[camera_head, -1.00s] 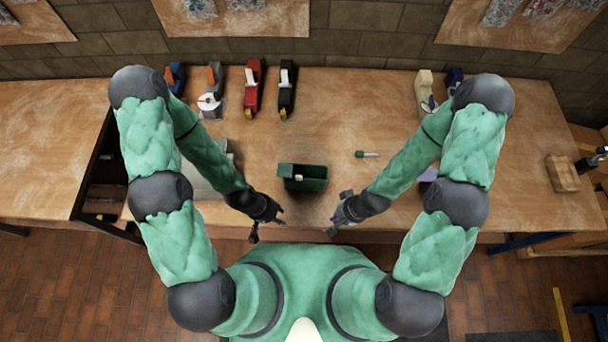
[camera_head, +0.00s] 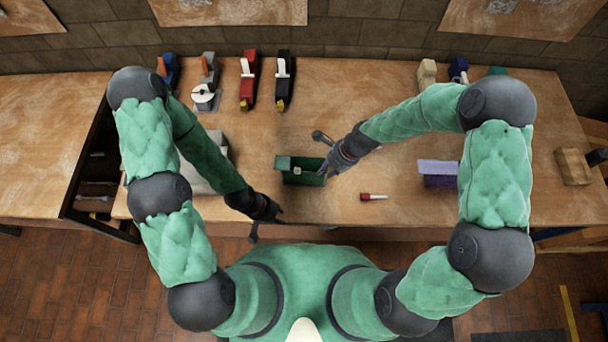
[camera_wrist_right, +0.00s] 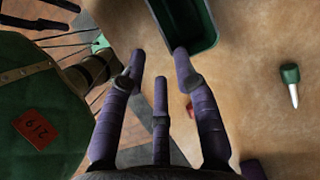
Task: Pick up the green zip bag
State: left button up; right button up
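No thing is clearly recognisable as a green zip bag. A dark green open-topped box (camera_head: 303,178) stands near the bench's front edge, with a small whitish item at its left half. Its end also shows in the right wrist view (camera_wrist_right: 203,35). My right gripper (camera_head: 322,153) is at the box's right end, fingers spread and empty; the right wrist view shows its fingers (camera_wrist_right: 159,62) beside the box. Contact cannot be told. My left gripper (camera_head: 265,222) is open and empty, below and left of the box. Dark green fabric (camera_wrist_right: 40,105) with a "219" tag may be mine.
A red-and-white tool (camera_head: 374,197) lies right of the box. A green-and-white tool (camera_wrist_right: 290,85) lies nearby. A purple box (camera_head: 438,175) stands further right. Tape dispensers, including a red one (camera_head: 248,80), line the bench's back. Bare bench lies between them and the green box.

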jog(key=b, duration=0.1)
send_over(312, 186)
jog(key=shift+m, duration=0.3)
jog(key=shift+w+f, duration=0.1)
jog(key=shift+f, duration=4.7)
jog(key=shift+c, duration=0.2)
grip_shut()
